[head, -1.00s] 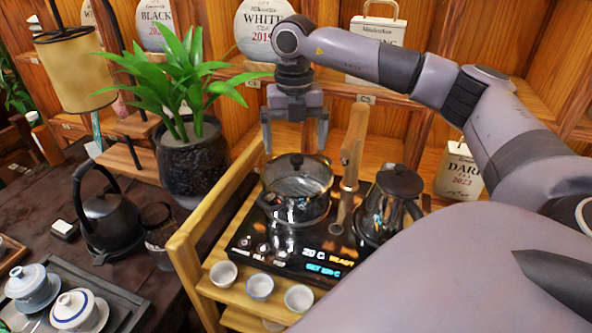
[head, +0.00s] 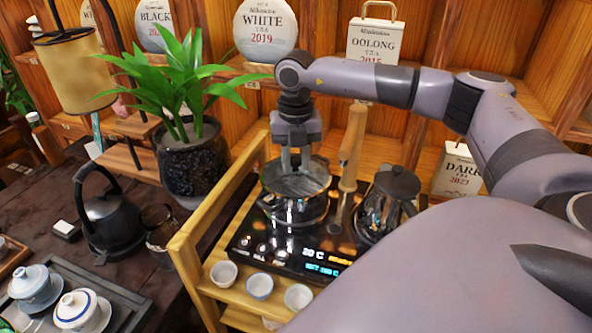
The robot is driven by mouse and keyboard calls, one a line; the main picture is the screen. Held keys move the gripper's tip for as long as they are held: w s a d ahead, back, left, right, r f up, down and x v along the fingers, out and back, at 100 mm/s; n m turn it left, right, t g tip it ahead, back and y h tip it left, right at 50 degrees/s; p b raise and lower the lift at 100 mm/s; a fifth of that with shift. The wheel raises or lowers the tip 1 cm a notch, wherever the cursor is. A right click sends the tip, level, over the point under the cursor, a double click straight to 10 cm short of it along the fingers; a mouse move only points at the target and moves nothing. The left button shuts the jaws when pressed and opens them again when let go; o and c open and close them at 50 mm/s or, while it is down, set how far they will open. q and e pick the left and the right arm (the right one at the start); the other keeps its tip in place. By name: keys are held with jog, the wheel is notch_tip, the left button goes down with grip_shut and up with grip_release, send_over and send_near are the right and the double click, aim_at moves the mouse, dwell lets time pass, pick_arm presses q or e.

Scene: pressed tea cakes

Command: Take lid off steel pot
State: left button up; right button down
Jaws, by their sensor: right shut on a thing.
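The steel pot (head: 293,209) stands on the black induction hob (head: 270,252) in the middle of the view. Its dark, shiny lid (head: 315,180) sits at the pot's rim; I cannot tell whether there is a gap under it. My right gripper (head: 295,167) points straight down over the pot and is shut on the lid's knob, which the fingers hide. My left gripper is not in view.
A dark kettle (head: 388,202) stands close to the right of the pot, with an upright wooden handle (head: 351,145) between them. Small white cups (head: 260,285) line the wooden stand's front. A potted plant (head: 193,160) stands left, beyond the stand's wooden rail (head: 185,262).

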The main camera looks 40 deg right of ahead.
jog(key=shift+s+f, duration=0.15)
jog(key=shift+f, duration=0.05)
notch_tip(320, 180, up, 14)
notch_tip(320, 180, up, 6)
jog(key=p, duration=0.1)
send_over(296, 159)
dwell(0.4)
